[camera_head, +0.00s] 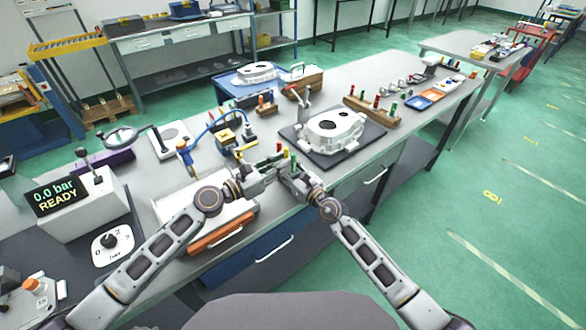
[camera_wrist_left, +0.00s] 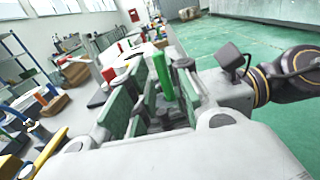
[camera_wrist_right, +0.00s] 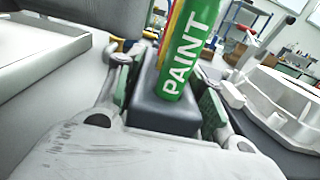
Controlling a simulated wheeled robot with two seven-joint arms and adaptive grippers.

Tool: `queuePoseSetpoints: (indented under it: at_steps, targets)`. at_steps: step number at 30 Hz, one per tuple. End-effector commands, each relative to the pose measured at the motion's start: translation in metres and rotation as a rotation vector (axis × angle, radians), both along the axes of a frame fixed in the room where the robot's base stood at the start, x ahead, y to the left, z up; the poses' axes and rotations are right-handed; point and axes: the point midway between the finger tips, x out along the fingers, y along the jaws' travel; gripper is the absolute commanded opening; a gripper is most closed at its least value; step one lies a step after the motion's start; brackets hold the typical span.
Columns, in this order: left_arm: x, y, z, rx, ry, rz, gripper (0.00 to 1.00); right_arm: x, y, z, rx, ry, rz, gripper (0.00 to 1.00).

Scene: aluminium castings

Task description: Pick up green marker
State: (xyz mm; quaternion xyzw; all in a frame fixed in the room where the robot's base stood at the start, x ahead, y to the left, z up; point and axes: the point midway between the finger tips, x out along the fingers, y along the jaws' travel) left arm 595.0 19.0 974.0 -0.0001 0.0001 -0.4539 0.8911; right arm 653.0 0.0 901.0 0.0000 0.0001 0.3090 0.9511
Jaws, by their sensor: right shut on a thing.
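The green marker (camera_wrist_right: 188,50), lettered PAINT, stands tilted in the picture in a dark grey block (camera_wrist_right: 165,105), with yellow and red markers behind it. It also shows in the left wrist view (camera_wrist_left: 162,75) and, small, in the head view (camera_head: 286,154). My right gripper (camera_wrist_right: 165,92) has its fingers on both sides of the grey block, shut on it, below the marker. My left gripper (camera_wrist_left: 150,95) is open, its green-padded fingers apart, with the marker near the right finger. Whether that finger touches it cannot be told. In the head view the left gripper (camera_head: 264,166) is close to the right one (camera_head: 294,176).
A white casting (camera_head: 335,130) sits on a dark mat (camera_head: 305,155) just beyond the grippers. A blue-hosed tool (camera_head: 225,137) stands to the left. A white tray (camera_head: 170,208) lies at the bench's front left. A wooden rack (camera_head: 371,112) holds several coloured items.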

Motion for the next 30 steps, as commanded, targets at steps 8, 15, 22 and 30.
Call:
queuePoseSetpoints:
  at_steps: [8, 15, 22, 30]
  targets:
    - [0.013, -0.019, 0.000, -0.001, -0.001, -0.001, 0.20, 0.000, 0.000, 0.000, 0.000, 0.000, 0.000, 0.12]
    - [0.020, -0.029, 0.000, 0.000, 0.000, 0.000, 0.20, 0.000, 0.000, 0.000, 0.000, 0.000, 0.000, 0.12]
    - [0.021, -0.029, 0.000, -0.001, 0.001, 0.000, 0.20, 0.000, 0.000, 0.000, 0.000, 0.000, 0.000, 0.12]
    - [0.021, -0.029, 0.000, 0.000, 0.001, 0.000, 0.20, 0.000, 0.000, 0.000, 0.000, 0.000, 0.000, 0.12]
